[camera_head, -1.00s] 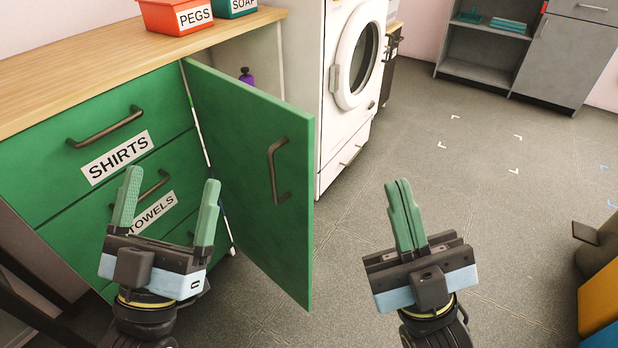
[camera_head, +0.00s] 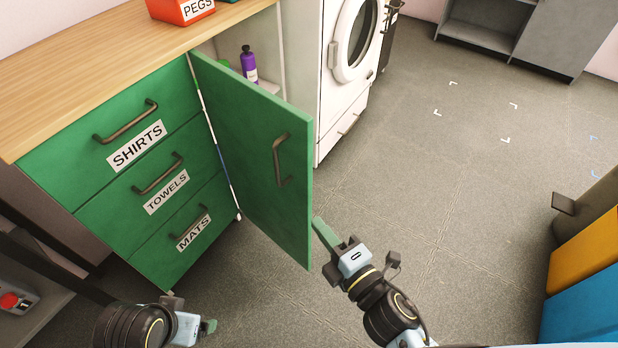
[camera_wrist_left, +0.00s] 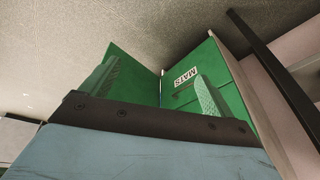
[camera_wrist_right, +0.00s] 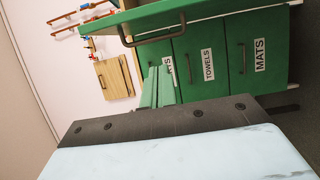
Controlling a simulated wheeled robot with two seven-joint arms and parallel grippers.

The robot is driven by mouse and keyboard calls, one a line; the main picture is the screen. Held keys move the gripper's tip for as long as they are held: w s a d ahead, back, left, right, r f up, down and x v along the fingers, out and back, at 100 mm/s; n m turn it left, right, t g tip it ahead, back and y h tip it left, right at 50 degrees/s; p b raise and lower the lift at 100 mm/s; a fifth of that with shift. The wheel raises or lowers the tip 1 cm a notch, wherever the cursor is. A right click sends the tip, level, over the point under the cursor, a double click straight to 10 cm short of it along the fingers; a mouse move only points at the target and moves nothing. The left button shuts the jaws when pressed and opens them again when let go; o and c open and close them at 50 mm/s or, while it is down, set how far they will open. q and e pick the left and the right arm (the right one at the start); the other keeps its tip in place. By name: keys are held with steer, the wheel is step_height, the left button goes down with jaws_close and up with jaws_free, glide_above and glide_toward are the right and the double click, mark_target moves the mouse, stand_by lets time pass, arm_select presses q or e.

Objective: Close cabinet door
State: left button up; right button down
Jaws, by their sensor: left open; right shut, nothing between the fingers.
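The green cabinet door (camera_head: 248,150) stands open, swung out from the cabinet, with a dark handle (camera_head: 283,160) on its outer face. Its hinge edge is beside the drawers; the open compartment shows behind it. My right gripper (camera_head: 322,230) is shut and empty, close to the door's free edge near its lower corner; I cannot tell if it touches. In the right wrist view the shut fingers (camera_wrist_right: 160,85) point toward the cabinet, below the door's handle (camera_wrist_right: 150,38). My left gripper (camera_head: 207,328) is low at the bottom of the head view; its open fingers (camera_wrist_left: 155,88) show in the left wrist view.
Drawers labelled SHIRTS (camera_head: 125,130), TOWELS and MATS are shut, left of the door. A purple bottle (camera_head: 249,65) stands inside the compartment. A white washing machine (camera_head: 335,100) stands behind the door. The floor to the right (camera_head: 430,200) is clear.

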mark_target(309, 184)
arm_select(q)
steer(key=b+v, duration=0.1)
steer(key=v, duration=0.1)
steer(key=d+v, duration=0.1)
steer(key=v, duration=0.1)
steer(key=shift+w+r+b, duration=0.1)
steer(key=shift+r+b, duration=0.05)
steer(key=shift+b, duration=0.2)
arm_select(e)
steer(key=w, duration=0.3)
steer(key=w+a, duration=0.1)
steer(key=w, duration=0.3)
steer(key=w+a, duration=0.1)
steer(key=w, duration=0.3)
steer(key=shift+w, duration=0.1)
